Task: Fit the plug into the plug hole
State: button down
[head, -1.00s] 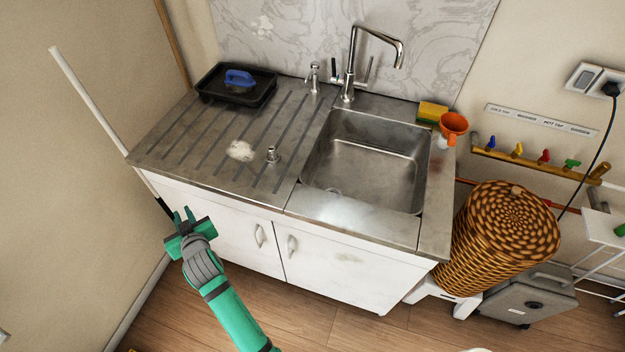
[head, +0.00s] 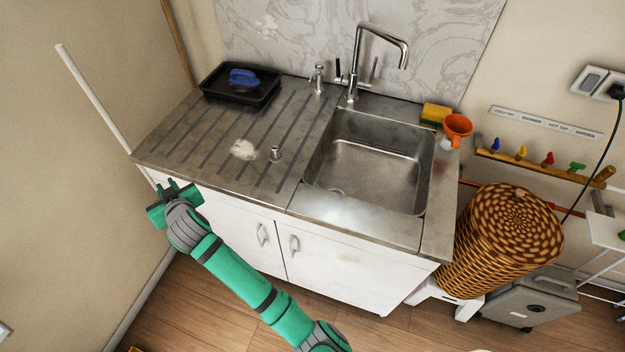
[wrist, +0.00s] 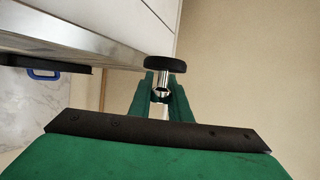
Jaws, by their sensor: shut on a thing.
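My gripper (wrist: 158,95) is shut on a short chrome stem that carries a black round disc (wrist: 167,63), which looks like the plug. The disc sits just beyond my fingertips. In the head view my gripper (head: 173,187) is at the front left corner of the sink unit, and the held piece cannot be made out there. The plug hole (head: 337,191) shows faintly in the floor of the steel sink basin (head: 372,170), far to the right of my gripper.
A small metal fitting (head: 275,153) stands on the ribbed drainboard (head: 205,160) beside a pale stain. A black tray (head: 241,95) with a blue-handled brush lies behind. A tall tap (head: 352,80) overhangs the basin. A white pole (head: 92,98) leans left. The basin is clear.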

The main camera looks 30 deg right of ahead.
jog(key=shift+w+d+r+n+g+y, duration=0.45)
jog(key=shift+w+r+n+g+y, duration=0.75)
jog(key=shift+r, duration=3.55)
jog(key=shift+w+d+r+n+g+y, duration=0.5)
jog(key=shift+w+r+n+y, duration=1.35)
jog(key=shift+r, duration=2.85)
jog(key=s+d+f+n+g+y, duration=0.1)
jog(key=s+d+f, duration=0.45)
jog(key=d, duration=0.85)
jog(key=s+d+f+n+g+y, duration=0.1)
jog(key=s+d+f, duration=0.45)
jog(key=d, duration=0.85)
jog(key=s+d+f+n+g+y, duration=0.15)
jog(key=s+d+f, duration=0.25)
jog(key=s+d, duration=0.7)
jog(key=shift+t, duration=0.25)
jog(key=w+d+f, duration=0.1)
jog(key=f, duration=0.3)
jog(key=d+f, duration=0.1)
jog(key=f, duration=0.3)
jog(key=w+f, duration=0.1)
jog(key=f, duration=0.4)
jog(key=shift+w+d+f, duration=0.1)
jog(key=shift+w+d, duration=0.2)
jog(key=shift+d, duration=0.1)
jog(key=shift+s+d+f, duration=0.2)
jog(key=shift+f, duration=0.05)
jog(key=shift+a, duration=0.1)
